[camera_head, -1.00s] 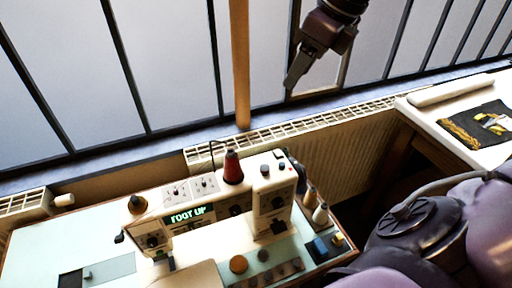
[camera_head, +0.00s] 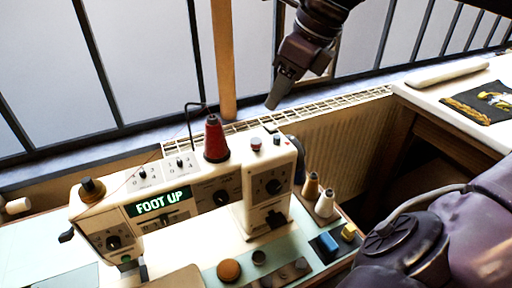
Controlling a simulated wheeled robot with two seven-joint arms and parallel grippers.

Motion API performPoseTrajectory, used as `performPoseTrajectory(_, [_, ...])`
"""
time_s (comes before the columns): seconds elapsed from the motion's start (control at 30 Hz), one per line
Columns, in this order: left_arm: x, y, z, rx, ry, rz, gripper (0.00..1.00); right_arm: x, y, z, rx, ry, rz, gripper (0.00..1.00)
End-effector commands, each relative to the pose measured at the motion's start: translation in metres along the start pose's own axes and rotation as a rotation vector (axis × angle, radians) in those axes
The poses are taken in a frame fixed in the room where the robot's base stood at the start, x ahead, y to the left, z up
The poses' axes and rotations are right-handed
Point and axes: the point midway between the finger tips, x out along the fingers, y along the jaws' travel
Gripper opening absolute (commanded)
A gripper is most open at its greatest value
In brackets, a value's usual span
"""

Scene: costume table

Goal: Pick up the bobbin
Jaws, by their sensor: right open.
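A white sewing machine (camera_head: 180,208) with a green "FOOT UP" display stands on the pale table. A red cone of thread (camera_head: 215,140) stands upright on its top. On the green strip in front of the machine are a brown round piece (camera_head: 229,270) and a small dark round piece (camera_head: 259,257); I cannot tell for sure which thing is the bobbin. My right gripper (camera_head: 273,101) hangs from the top, above and behind the machine near the window. It is open and empty, apart from everything on the table. My left gripper is not in view.
Tan (camera_head: 311,185) and white (camera_head: 325,204) thread cones stand right of the machine, near a blue block (camera_head: 325,245). A thin thread guide rod (camera_head: 189,125) rises behind the machine. A white table (camera_head: 440,98) with dark embroidered cloth (camera_head: 485,105) is at right.

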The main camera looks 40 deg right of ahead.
Motion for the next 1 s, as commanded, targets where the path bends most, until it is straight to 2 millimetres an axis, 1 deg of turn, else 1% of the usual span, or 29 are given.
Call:
performPoseTrajectory(0.03, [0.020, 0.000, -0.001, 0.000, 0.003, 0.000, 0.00, 0.020, 0.000, -0.008, 0.000, -0.001, 0.000, 0.46])
performPoseTrajectory(0.1, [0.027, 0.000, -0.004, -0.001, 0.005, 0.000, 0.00, 0.028, 0.000, -0.011, 0.000, -0.001, 0.000, 0.46])
performPoseTrajectory(0.2, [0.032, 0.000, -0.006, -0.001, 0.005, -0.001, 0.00, 0.034, 0.000, -0.014, 0.000, -0.001, 0.000, 0.46])
performPoseTrajectory(0.37, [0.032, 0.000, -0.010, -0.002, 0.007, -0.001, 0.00, 0.045, 0.000, -0.014, -0.002, 0.001, 0.001, 0.46])
performPoseTrajectory(0.57, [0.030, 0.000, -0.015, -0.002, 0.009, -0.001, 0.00, 0.067, 0.002, -0.012, -0.002, 0.002, 0.002, 0.46])
performPoseTrajectory(0.73, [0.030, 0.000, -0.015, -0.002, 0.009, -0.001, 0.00, 0.092, 0.008, -0.007, -0.002, 0.003, 0.003, 0.46])
performPoseTrajectory(0.8, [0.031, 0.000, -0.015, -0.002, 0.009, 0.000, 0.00, 0.102, 0.008, -0.007, 0.000, 0.003, 0.002, 0.46])
performPoseTrajectory(0.9, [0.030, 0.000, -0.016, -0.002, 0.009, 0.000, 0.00, 0.110, 0.008, -0.007, -0.001, 0.001, 0.002, 0.46])
performPoseTrajectory(1.0, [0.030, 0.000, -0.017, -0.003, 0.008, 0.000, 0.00, 0.112, 0.008, -0.007, -0.001, 0.000, 0.000, 0.46])
